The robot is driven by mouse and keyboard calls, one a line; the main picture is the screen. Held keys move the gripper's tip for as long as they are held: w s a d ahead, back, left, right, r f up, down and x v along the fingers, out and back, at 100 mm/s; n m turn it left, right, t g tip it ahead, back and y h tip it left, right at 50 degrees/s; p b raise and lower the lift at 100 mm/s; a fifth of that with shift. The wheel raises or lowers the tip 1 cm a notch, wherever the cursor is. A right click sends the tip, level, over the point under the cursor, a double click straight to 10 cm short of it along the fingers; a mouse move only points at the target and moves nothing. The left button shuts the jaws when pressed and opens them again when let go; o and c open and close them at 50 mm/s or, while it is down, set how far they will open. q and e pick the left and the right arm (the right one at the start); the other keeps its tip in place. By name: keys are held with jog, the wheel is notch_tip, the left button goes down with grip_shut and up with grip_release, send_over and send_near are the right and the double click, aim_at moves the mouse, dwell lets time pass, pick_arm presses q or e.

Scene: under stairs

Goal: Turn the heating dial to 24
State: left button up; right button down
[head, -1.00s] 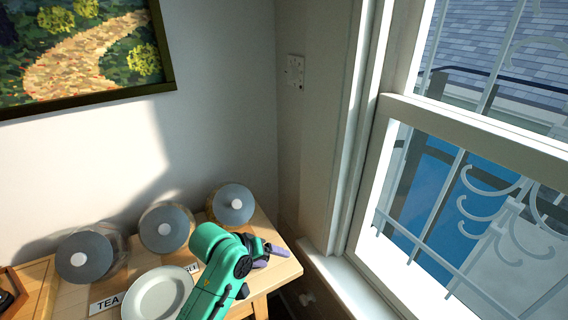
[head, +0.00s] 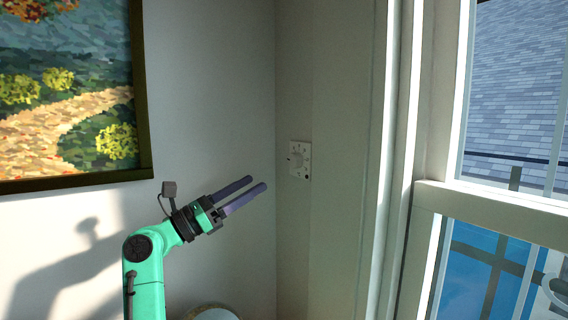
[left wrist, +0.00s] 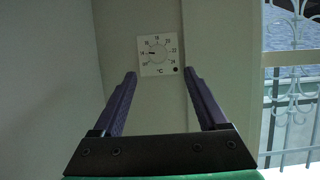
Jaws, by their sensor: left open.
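The heating dial (head: 299,158) is a round white knob on a small white square plate on the narrow wall beside the window. In the left wrist view the dial (left wrist: 159,54) shows numbers around it, with 24 at the lower right, and "°C" below. A dark pointer mark is on the knob's left side, away from 24. My left gripper (head: 257,184) is open and empty, with purple fingers pointing toward the dial. The dial appears beyond and between the fingertips (left wrist: 160,74), apart from them. My right gripper is not in view.
A framed landscape painting (head: 68,95) hangs on the left wall. A window (head: 500,195) with a white frame and outside bars is on the right. The top of a round grey lid (head: 213,313) shows at the bottom. The space before the dial looks clear.

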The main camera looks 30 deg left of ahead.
pick_arm(q)
jog(key=p, duration=0.2)
send_near(291, 163)
notch_tip(291, 163, up, 2)
jog(key=w+d, duration=0.2)
jog(key=x, duration=0.1)
jog(key=p+x, duration=0.1)
jog(key=x, duration=0.2)
jog(key=shift+w+a+f+p, duration=0.1)
jog(key=shift+w+a+p, duration=0.1)
jog(key=shift+w+p, duration=0.25)
jog(key=shift+w+d, duration=0.15)
jog(key=shift+d, duration=0.15)
jog(key=shift+c, duration=1)
grip_shut()
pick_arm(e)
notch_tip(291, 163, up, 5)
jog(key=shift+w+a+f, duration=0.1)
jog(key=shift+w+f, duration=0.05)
